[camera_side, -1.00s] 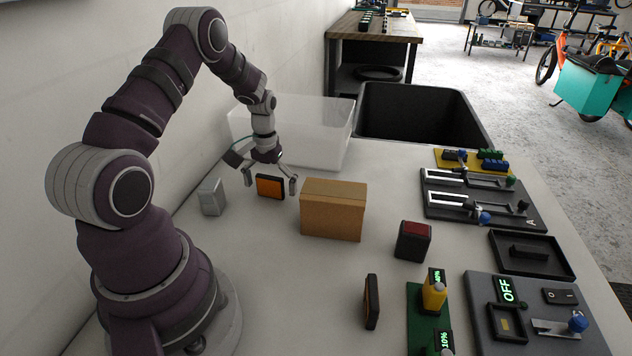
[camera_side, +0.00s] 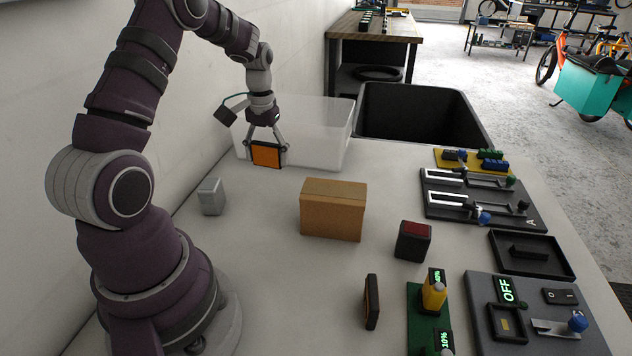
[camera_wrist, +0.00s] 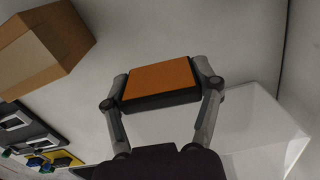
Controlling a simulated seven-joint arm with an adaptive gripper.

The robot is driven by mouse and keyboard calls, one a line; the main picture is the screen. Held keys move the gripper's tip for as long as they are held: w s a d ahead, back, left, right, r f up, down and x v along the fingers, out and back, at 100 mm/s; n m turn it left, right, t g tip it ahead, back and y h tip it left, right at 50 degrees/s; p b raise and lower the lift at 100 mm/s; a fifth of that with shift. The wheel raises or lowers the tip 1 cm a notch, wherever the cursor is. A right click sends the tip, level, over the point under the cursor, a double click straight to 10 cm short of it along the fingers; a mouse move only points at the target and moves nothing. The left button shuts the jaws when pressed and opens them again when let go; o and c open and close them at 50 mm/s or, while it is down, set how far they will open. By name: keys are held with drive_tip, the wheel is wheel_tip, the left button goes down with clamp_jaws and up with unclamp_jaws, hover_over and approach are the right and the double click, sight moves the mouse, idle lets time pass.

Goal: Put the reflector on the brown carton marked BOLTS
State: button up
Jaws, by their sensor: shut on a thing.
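The reflector (camera_side: 266,155) is an orange plate in a black frame. My gripper (camera_side: 267,152) is shut on it and holds it up, in front of the clear bin. In the wrist view the reflector (camera_wrist: 160,82) sits between the two fingers of my gripper (camera_wrist: 162,92). The brown carton (camera_side: 333,211) stands on the table to the right of and nearer than the reflector, with its top bare. It shows at the upper left of the wrist view (camera_wrist: 45,45). No BOLTS marking is readable on it in either view. A second orange-faced, dark-framed block (camera_side: 371,301) stands on edge nearer the front.
A clear bin (camera_side: 325,135) and a black bin (camera_side: 420,112) stand behind. A small grey block (camera_side: 210,197) is at left. A dark block with a red top (camera_side: 413,241) stands right of the carton. Switch and slider panels (camera_side: 540,318) line the right side.

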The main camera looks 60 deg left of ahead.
drive_tip(key=s+d+r+n, duration=0.1)
drive_tip(key=s+d+r, duration=0.2)
drive_tip(key=s+d, duration=0.35)
drive_tip(key=s+d+r, duration=0.3)
drive_tip(key=d, duration=0.7)
hover_over(334, 190)
drive_tip(key=shift+s+f, duration=0.15)
drive_tip(key=shift+f, duration=2.3)
drive_tip(key=shift+f, duration=0.15)
drive_tip(key=o, duration=0.9)
drive_tip(key=shift+o, duration=0.2)
